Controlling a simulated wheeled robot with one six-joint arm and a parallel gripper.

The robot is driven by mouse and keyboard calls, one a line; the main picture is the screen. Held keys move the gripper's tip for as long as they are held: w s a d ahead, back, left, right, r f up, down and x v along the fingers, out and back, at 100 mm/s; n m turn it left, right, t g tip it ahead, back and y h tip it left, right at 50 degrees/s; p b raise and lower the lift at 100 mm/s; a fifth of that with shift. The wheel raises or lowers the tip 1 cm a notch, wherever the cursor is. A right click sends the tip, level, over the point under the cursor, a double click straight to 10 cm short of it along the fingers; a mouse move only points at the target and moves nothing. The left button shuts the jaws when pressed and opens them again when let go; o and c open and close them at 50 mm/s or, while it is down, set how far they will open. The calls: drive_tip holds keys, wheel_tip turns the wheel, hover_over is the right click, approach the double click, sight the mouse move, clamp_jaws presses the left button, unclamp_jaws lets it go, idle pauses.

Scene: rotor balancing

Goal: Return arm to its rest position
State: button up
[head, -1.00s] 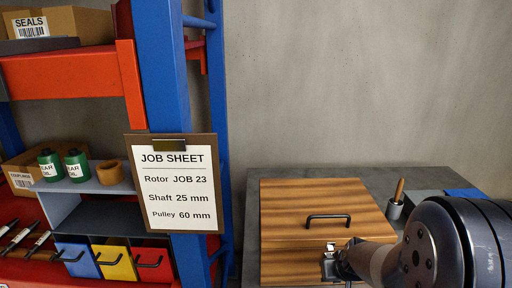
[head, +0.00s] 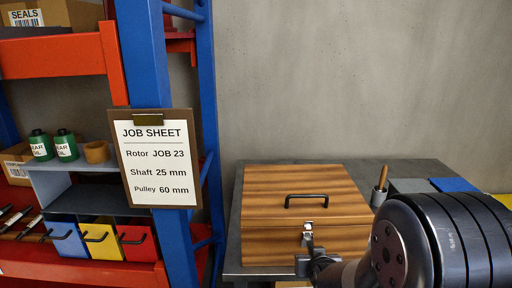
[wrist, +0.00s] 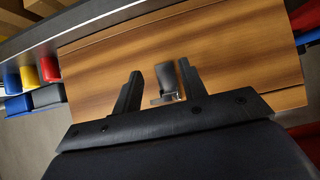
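My arm (head: 425,245) reaches in from the lower right in the head view. My gripper (head: 312,262) is partly hidden by the arm and appears just below the metal latch (head: 308,230) on the front of a striped wooden box (head: 270,245). The box lid is down, with a black handle (head: 318,196) on top. In the wrist view, my gripper (wrist: 159,70) has its two dark fingers spread apart. The latch (wrist: 167,84) shows between them, and the wood (wrist: 225,50) fills the view beyond. Whether a finger touches the latch cannot be told.
The box stands on a grey bench (head: 233,225) against a bare wall. A cup with a wooden-handled tool (head: 380,190) and a blue item (head: 453,184) lie to its right. A blue and red rack (head: 145,60) with a job sheet (head: 155,160) stands on the left.

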drive_tip(key=f+t+b, duration=0.1)
drive_tip(key=b, duration=0.1)
drive_tip(key=w+f+t+b, duration=0.1)
drive_tip(key=t+b, duration=0.1)
drive_tip(key=b, duration=0.1)
drive_tip(key=shift+w, duration=0.1)
drive_tip(key=shift+t, duration=0.3)
drive_tip(key=shift+r, duration=0.1)
